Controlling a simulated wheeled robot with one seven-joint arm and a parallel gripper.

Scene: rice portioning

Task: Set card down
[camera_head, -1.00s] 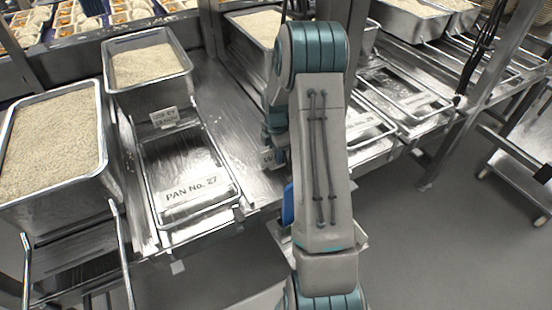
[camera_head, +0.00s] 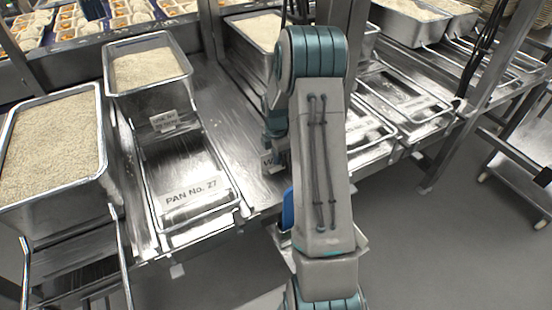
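A small white card with dark lettering (camera_head: 268,161) shows just left of my arm, under the wrist; most of it is hidden by the arm. My gripper (camera_head: 275,146) is at this card, mostly behind my own arm link. Its fingers are not clear, so I cannot tell whether it is open or shut, or whether it touches the card. The card appears at or just above the steel counter (camera_head: 232,130).
A frame labelled PAN No. 27 (camera_head: 193,197) lies left of my arm. A small sign (camera_head: 165,120) stands at its back, before a rice pan (camera_head: 150,66). Another rice pan (camera_head: 52,140) is at far left. Metal posts and racks stand right. Bare counter lies between the frame and my arm.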

